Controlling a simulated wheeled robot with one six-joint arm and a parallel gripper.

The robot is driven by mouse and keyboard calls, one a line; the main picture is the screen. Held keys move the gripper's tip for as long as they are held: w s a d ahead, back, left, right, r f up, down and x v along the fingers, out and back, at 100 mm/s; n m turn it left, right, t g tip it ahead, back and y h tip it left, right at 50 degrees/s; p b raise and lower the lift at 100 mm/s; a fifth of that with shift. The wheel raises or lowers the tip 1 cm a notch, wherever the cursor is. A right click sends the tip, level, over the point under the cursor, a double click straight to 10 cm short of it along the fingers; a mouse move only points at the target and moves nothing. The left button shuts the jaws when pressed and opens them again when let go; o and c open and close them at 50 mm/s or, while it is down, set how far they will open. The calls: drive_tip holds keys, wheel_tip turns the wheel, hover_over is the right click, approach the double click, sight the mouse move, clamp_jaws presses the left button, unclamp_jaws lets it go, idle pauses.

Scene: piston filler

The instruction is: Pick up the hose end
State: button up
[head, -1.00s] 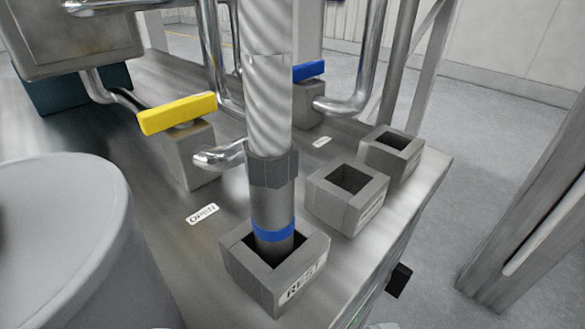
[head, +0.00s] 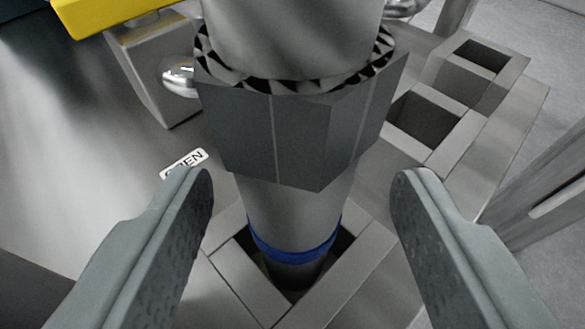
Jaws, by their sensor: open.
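The hose end (head: 295,205) stands upright in the middle of the head view. It has a dark hexagonal collar (head: 300,130), a grey metal tube and a blue band (head: 293,250). Its lower tip is down inside a square grey holder (head: 245,285). The pale hose (head: 290,40) rises from the collar out of the top of the view. My gripper (head: 303,185) is open, with one finger to the left of the tube and one to the right. Visible gaps separate both fingers from it.
Two empty square holders, one nearer (head: 425,120) and one farther (head: 480,62), stand to the right. A yellow handle (head: 105,14) on a grey block (head: 155,65) is at upper left. An OPEN label (head: 184,163) lies on the metal table left of the hose end.

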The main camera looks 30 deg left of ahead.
drive_tip(key=x, duration=0.4)
drive_tip(key=shift+w+a+f, duration=0.1)
drive_tip(key=shift+a+f, duration=0.1)
drive_tip(key=shift+c, duration=0.3)
drive_tip(key=shift+f, duration=0.15)
clamp_jaws()
wheel_tip(320, 180, up, 16)
idle(0.7)
drive_tip(key=shift+f, duration=0.1)
